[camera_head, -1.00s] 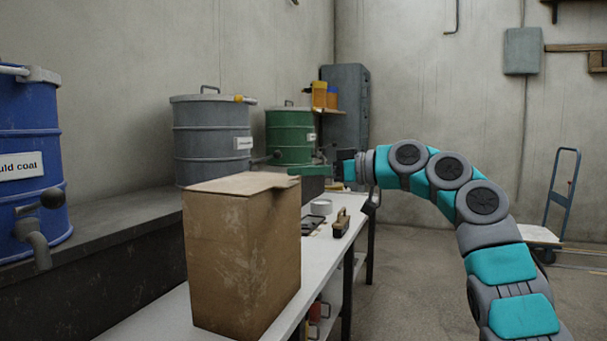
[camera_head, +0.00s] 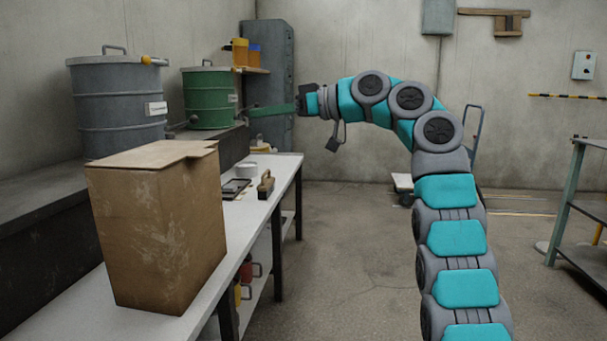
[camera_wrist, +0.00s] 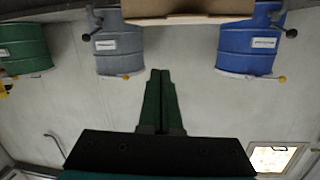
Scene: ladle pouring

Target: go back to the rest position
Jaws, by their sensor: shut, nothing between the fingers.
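My gripper (camera_head: 272,112) has long green fingers and reaches out to the left at the end of my teal and grey arm. In the head view it is in front of the dark grey cabinet, to the right of the green drum (camera_head: 210,97). In the wrist view the two green fingers (camera_wrist: 161,95) lie side by side with nothing between them. The gripper is shut and empty, in the air above the level of the bench top.
A cardboard box (camera_head: 160,225) stands on the white workbench (camera_head: 255,205), with small items behind it. A grey drum (camera_head: 118,105) stands at the left. A dark cabinet (camera_head: 275,45) is behind my gripper. A shelf frame (camera_head: 565,205) stands at right. The floor (camera_head: 350,215) between is open.

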